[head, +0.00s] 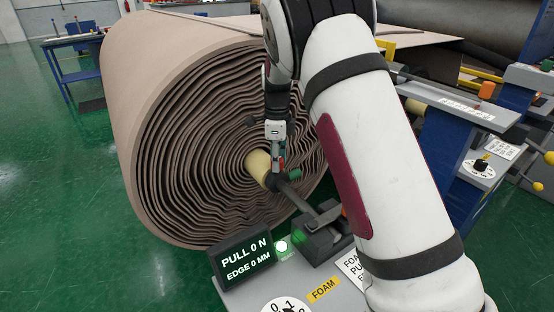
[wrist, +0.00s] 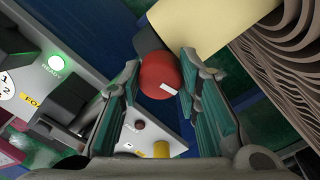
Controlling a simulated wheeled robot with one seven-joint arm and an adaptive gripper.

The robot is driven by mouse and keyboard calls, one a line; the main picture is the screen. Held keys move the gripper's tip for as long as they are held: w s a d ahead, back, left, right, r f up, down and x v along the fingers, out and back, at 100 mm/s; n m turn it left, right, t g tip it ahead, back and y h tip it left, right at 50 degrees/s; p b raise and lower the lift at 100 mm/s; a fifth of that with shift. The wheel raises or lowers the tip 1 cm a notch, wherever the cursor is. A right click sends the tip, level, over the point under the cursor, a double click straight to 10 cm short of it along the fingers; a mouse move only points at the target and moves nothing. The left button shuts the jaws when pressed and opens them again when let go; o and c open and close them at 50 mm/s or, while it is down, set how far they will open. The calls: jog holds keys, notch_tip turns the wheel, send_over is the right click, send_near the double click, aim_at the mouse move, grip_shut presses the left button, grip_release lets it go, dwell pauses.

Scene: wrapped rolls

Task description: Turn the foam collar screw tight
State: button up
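The foam collar screw is a red round knob (wrist: 160,78) with a white mark on its face, seen nearly head-on in the wrist view. It sits on a dark collar (wrist: 149,43) beside the pale core tube (wrist: 205,20). In the head view the core (head: 257,165) pokes from the foam roll (head: 190,140). My gripper (head: 282,172) hangs at the core's end, hiding much of the collar. In the wrist view my gripper (wrist: 160,62) is open, its teal-padded fingers on either side of the knob. Slight gaps seem to show; contact is unclear.
A grey stand labelled FOAM (head: 323,289) holds a display (head: 245,260) reading PULL 0 N, EDGE 0 MM. A lit green READY lamp (head: 282,247) stands beside it. A dark shaft (head: 300,200) runs from core to stand.

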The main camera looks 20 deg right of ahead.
jog(key=o, duration=0.4)
notch_tip(320, 180, up, 12)
dwell(0.5)
